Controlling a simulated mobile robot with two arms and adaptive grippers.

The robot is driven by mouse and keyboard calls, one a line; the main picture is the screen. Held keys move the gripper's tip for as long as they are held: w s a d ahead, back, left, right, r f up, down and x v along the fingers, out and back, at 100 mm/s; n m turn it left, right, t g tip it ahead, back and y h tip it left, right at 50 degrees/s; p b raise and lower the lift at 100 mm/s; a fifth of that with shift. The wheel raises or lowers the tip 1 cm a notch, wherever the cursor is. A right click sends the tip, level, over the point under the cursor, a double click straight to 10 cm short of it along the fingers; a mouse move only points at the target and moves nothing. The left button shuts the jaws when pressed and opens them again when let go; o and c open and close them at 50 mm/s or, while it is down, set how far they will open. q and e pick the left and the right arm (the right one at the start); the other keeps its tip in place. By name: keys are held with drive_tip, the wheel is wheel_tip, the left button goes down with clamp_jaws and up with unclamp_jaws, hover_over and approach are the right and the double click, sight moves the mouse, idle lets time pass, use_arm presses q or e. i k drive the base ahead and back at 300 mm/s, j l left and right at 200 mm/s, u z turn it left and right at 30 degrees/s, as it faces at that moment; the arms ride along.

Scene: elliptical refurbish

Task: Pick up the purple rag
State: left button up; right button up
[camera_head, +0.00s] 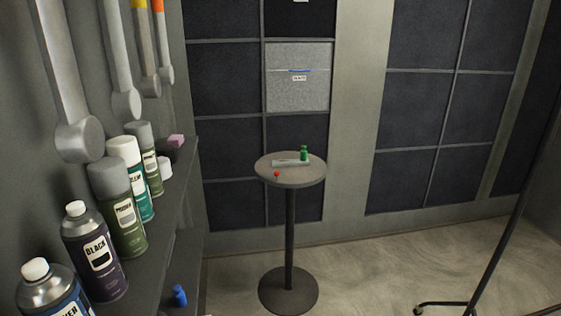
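A small pinkish-purple folded item (176,140), which looks like the purple rag, lies at the far end of the dark upper shelf (180,190) on the left. It is small in the head view, and its cloth texture cannot be made out. It sits beyond the row of spray cans and appears uncovered. Neither of my grippers shows in the head view.
Several spray cans (122,212) line the shelf in front of the purple item. Long grey tools (120,60) hang above them. A blue object (179,295) is lower down. A round table (290,180) holds small items; a dark stand (500,240) is right. Floor between is open.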

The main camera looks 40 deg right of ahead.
sight(176, 139)
drive_tip(key=i+l+u, duration=0.1)
drive_tip(key=l, duration=0.25)
drive_tip(key=i+l+u, duration=0.1)
drive_tip(key=l, duration=0.3)
drive_tip(key=i+l+u, duration=0.1)
drive_tip(key=i+l, duration=0.15)
drive_tip(key=l, duration=0.1)
